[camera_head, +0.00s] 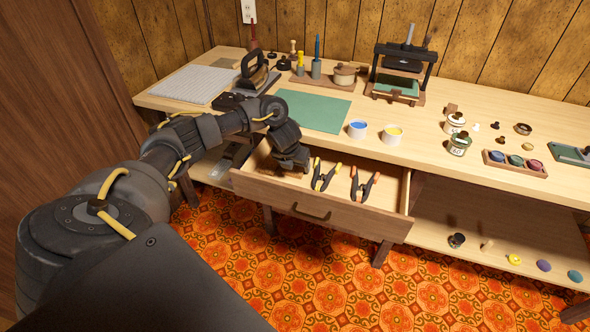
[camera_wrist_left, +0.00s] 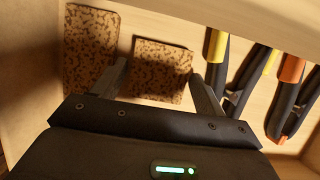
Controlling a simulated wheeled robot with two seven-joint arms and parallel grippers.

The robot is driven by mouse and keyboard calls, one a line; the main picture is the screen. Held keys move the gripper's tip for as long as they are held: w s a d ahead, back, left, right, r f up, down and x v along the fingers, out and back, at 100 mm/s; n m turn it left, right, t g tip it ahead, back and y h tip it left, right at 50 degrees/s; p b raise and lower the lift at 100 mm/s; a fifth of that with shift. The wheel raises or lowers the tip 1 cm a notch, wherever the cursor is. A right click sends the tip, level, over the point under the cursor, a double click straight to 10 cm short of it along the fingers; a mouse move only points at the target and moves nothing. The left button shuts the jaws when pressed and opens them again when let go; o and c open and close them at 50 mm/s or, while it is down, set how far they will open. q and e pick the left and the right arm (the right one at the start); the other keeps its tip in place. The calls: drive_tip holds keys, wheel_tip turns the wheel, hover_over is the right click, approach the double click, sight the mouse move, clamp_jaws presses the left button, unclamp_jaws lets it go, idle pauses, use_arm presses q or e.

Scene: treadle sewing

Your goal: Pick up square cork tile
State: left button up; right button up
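The square cork tile (camera_wrist_left: 161,62) lies flat in the open drawer (camera_head: 312,211), brown with dark flecks. A longer cork piece (camera_wrist_left: 90,48) lies to its left in the left wrist view. My left gripper (camera_wrist_left: 159,75) is open, reaching down into the drawer. Its fingers show on either side of the square tile, the left one over the gap between the two cork pieces. I cannot tell whether they touch the tile. In the head view my left gripper (camera_head: 292,160) hides most of the cork. My right gripper is not in view.

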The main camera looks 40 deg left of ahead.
sight(294, 172)
use_arm(q)
drive_tip(key=c, duration=0.6)
drive_tip(key=shift+r, duration=0.1)
drive_tip(key=shift+r, duration=0.5)
drive_tip(key=v, duration=0.1)
drive_tip(key=p+v, duration=0.1)
drive_tip(key=v, duration=0.3)
drive_tip(key=shift+w+d+p, duration=0.15)
drive_tip(key=shift+d+p, duration=0.15)
drive_tip(key=s+d+r+p, duration=0.2)
drive_tip(key=s, duration=0.1)
drive_tip(key=s+d+r+p, duration=0.2)
drive_tip(key=s+d+p, duration=0.1)
drive_tip(key=s+d+r+p, duration=0.2)
drive_tip(key=s+r+p, duration=0.1)
drive_tip(key=s, duration=0.1)
drive_tip(key=shift+d+r, duration=0.1)
drive_tip(key=shift+d, duration=0.05)
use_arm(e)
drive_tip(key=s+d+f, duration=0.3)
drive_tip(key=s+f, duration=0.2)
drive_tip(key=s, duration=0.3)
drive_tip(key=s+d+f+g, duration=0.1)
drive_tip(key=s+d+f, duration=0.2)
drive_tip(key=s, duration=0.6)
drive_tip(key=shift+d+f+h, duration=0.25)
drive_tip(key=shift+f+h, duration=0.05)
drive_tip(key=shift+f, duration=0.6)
